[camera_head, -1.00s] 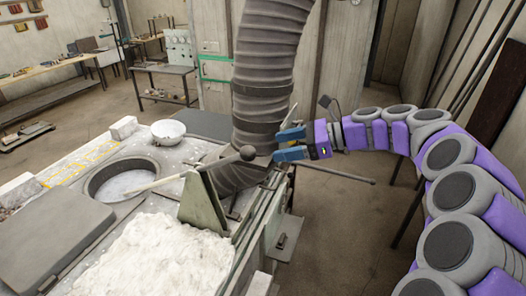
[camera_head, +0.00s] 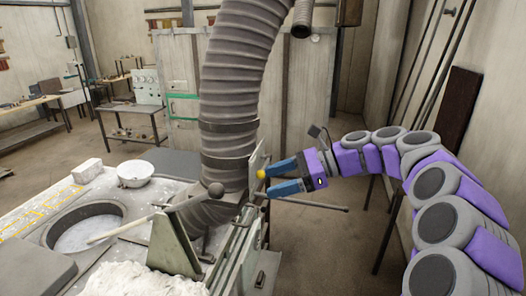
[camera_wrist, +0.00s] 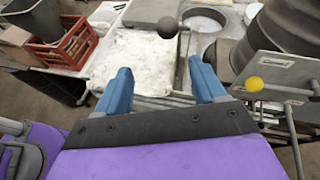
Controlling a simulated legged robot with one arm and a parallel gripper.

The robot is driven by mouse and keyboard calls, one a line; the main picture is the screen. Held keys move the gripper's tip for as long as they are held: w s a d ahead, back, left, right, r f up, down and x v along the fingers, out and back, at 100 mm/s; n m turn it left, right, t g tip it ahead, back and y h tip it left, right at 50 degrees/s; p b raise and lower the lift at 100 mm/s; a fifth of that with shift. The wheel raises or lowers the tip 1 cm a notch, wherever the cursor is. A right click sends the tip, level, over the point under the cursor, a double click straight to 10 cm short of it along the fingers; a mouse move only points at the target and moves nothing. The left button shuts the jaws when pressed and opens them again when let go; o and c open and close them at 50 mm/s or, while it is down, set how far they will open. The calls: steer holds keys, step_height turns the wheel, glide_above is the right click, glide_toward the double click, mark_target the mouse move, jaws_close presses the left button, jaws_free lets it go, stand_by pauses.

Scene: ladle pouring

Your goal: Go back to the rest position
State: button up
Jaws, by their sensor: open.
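My gripper (camera_head: 268,181) is open and empty, its two blue fingers spread and pointing left toward the workstation. It also shows in the wrist view (camera_wrist: 160,68), with nothing between the fingers. A yellow knob (camera_head: 261,174) is by the fingertips in the head view. In the wrist view the knob (camera_wrist: 253,84) is right of the right finger, apart from it.
A thick ribbed duct (camera_head: 228,110) rises just left of my gripper. A round opening (camera_head: 82,225) and a white bowl (camera_head: 134,174) are on the worktop. A red crate (camera_wrist: 65,42) shows in the wrist view.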

steer(key=s+a+f+n+g+h+b, duration=0.1)
steer(key=s+a+f+n+h+b, duration=0.3)
steer(key=s+f, duration=0.55)
steer(key=s+a+f+n+g+h+b, duration=0.25)
steer(key=s+f+n+b, duration=0.3)
steer(key=s+f, duration=0.4)
steer(key=s+d+f+n+h+b, duration=0.3)
steer(key=s+d+f+n+b, duration=0.1)
steer(key=s+f, duration=0.5)
steer(key=s+d+f+n+h+b, duration=0.4)
steer(key=s+d+f+b, duration=0.2)
steer(key=s+f, duration=0.4)
steer(key=shift+s+d+f, duration=0.15)
steer(key=shift+d+f, duration=0.4)
steer(key=shift+f, duration=0.4)
